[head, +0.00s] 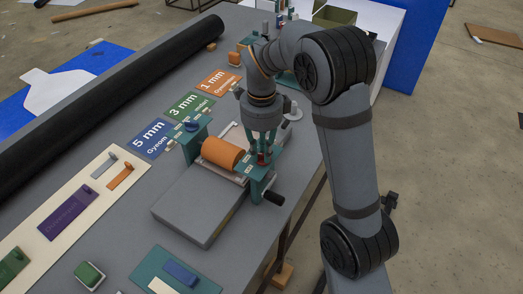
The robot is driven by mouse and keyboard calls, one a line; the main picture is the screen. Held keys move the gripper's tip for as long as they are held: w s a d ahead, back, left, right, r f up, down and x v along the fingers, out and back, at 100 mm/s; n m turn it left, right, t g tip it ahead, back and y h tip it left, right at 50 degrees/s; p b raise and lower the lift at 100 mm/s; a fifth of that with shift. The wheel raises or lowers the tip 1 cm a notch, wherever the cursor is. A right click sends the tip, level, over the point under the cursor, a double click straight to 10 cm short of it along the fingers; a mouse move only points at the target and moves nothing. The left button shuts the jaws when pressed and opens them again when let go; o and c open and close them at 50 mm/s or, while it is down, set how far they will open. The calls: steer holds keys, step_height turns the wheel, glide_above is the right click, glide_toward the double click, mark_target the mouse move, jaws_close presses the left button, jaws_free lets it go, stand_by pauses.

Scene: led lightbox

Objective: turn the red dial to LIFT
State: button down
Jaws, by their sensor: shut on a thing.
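The red dial (261,160) sits on top of the near right teal post of a small roller press, mostly hidden by my fingers. My gripper (263,152) points down over it and is shut on the dial. The LIFT mark and the dial's pointing direction are too small or hidden to read. The press has an orange roller (221,153), a grey bed (200,208) and a second teal post with a blue dial (192,125) at the left.
A crank with a black handle (273,198) sticks out below the red dial. Cards marked 5 mm (150,138), 3 mm (187,107) and 1 mm (217,82) lie behind the press. A long black roll (100,85) runs along the table's left. Small colored blocks lie in front.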

mark_target(263, 156)
steer(key=shift+n, duration=0.3)
steer(key=n+b, duration=0.2)
steer(key=n, duration=0.1)
steer(key=shift+d+n, duration=0.1)
steer(key=shift+n, duration=0.3)
steer(key=shift+s+d+n+b, duration=0.1)
steer(key=shift+n+b, duration=0.25)
steer(key=shift+n, duration=1.85)
steer(key=c, duration=1.6)
jaws_free()
steer(key=shift+c, duration=0.2)
step_height(263, 156, up, 12)
